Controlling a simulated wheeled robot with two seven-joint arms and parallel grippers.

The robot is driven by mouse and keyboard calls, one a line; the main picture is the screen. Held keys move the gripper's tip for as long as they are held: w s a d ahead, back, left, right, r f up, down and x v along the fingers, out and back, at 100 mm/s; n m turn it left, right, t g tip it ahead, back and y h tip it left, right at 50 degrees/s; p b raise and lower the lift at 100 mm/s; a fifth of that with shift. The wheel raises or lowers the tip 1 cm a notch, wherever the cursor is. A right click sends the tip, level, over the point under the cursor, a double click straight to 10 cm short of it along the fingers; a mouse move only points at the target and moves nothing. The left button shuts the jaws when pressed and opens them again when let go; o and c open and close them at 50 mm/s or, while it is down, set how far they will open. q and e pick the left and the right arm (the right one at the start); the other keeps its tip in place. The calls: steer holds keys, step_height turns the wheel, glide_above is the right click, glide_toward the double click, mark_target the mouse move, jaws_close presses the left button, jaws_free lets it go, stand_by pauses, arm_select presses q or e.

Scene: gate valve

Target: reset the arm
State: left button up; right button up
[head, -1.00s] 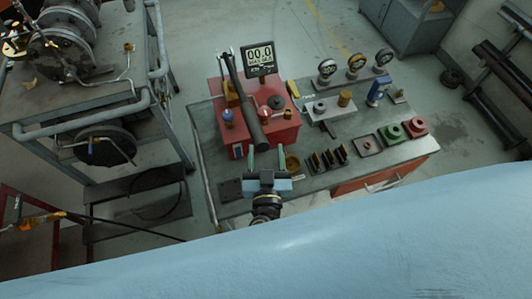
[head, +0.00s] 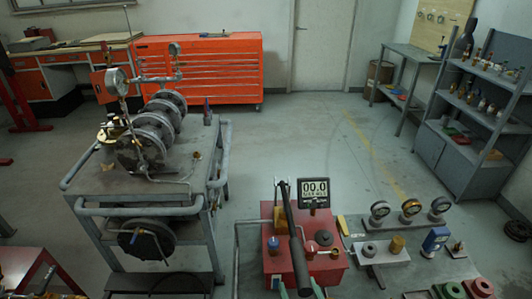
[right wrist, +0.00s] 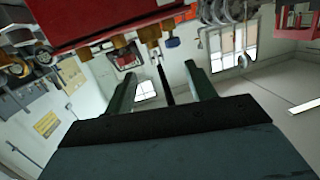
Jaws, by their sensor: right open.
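My right gripper (head: 299,289) shows only by its green fingertips at the bottom edge of the head view. They stand apart, near the lower end of the black lever (head: 290,235) of the red pump box (head: 325,268). In the right wrist view the open fingers (right wrist: 161,85) have a thin dark rod (right wrist: 163,80) showing between them; I cannot tell its depth. The red box's underside (right wrist: 90,22) fills the top there. The gate valve (head: 152,130), dark and flanged, sits on the grey cart at left. My left gripper is not in view.
The bench holds a display reading 00.0 (head: 313,192), several gauges (head: 410,208) and a blue device (head: 435,240). The grey cart (head: 190,190) stands left of it. An orange tool cabinet (head: 200,70) and grey shelves (head: 470,130) stand farther back. Floor between them is clear.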

steer(key=s+d+r+g+h, duration=0.2)
steer(key=s+d+g+h, duration=0.1)
steer(key=s+d+g, duration=1.2)
steer(key=s+f+t+b, duration=0.1)
steer(key=s+f+b, duration=0.1)
steer(key=f, duration=1.3)
steer(key=s+f+b, duration=0.2)
steer(key=f+b, duration=0.1)
steer(key=f, duration=1.2)
steer(key=s+d+f+g+b, duration=0.1)
steer(key=s+d+f+b, duration=0.1)
steer(key=s+f, duration=1.4)
steer(key=shift+f+n+b, duration=0.4)
steer(key=shift+f+b, duration=0.25)
steer(key=shift+f, duration=0.3)
